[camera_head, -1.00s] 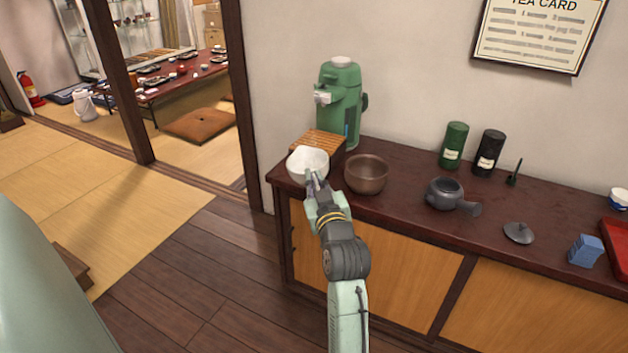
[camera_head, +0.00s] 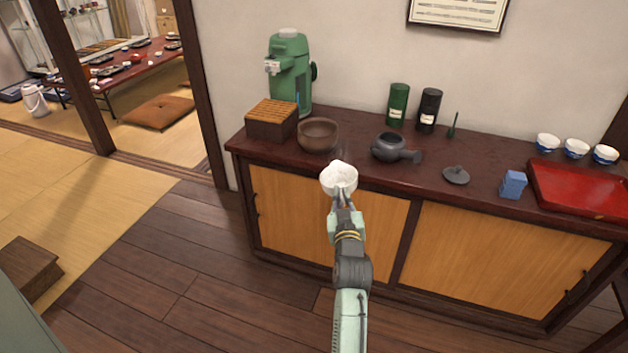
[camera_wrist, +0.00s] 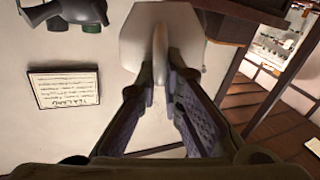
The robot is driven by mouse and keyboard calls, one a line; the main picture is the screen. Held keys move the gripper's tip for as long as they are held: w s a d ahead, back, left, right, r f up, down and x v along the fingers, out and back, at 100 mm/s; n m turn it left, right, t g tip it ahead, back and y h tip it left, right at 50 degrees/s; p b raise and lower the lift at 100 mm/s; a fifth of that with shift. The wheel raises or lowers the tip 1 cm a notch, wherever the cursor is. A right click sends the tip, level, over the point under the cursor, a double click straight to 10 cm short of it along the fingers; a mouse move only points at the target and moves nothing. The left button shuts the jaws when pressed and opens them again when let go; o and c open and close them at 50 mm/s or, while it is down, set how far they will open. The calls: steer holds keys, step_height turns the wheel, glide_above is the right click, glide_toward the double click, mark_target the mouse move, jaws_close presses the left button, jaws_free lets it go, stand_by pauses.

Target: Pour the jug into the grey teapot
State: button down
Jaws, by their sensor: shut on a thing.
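The white jug (camera_head: 338,178) is held by my gripper (camera_head: 343,197) in front of the cabinet's front edge, in the head view. The jug looks roughly upright, and faint steam seems to rise above it. In the wrist view the jug (camera_wrist: 150,40) shows pale between the fingers of my gripper (camera_wrist: 160,80), which are shut on its handle. The grey teapot (camera_head: 388,147) stands open on the cabinet top, behind and right of the jug, its side handle pointing right. Its lid (camera_head: 456,175) lies on the cabinet to the right.
A brown bowl (camera_head: 318,135) stands left of the teapot, beside a slatted wooden box (camera_head: 271,123) and a green dispenser (camera_head: 290,75). Green (camera_head: 397,105) and black (camera_head: 429,108) canisters stand behind. A blue box (camera_head: 513,184), red tray (camera_head: 580,190) and several cups are right.

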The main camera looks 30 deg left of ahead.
steer(key=s+d+f+m+t+h+b, duration=0.1)
steer(key=d+f+m+h, duration=0.2)
steer(key=d+f, duration=1.2)
steer(key=s+d+f+m+t+h+b, duration=0.2)
steer(key=d+f+h, duration=0.4)
steer(key=d+f, duration=0.9)
steer(key=shift+d+f+m+h, duration=0.25)
steer(key=shift+d+m+h, duration=0.2)
steer(key=shift+m, duration=0.35)
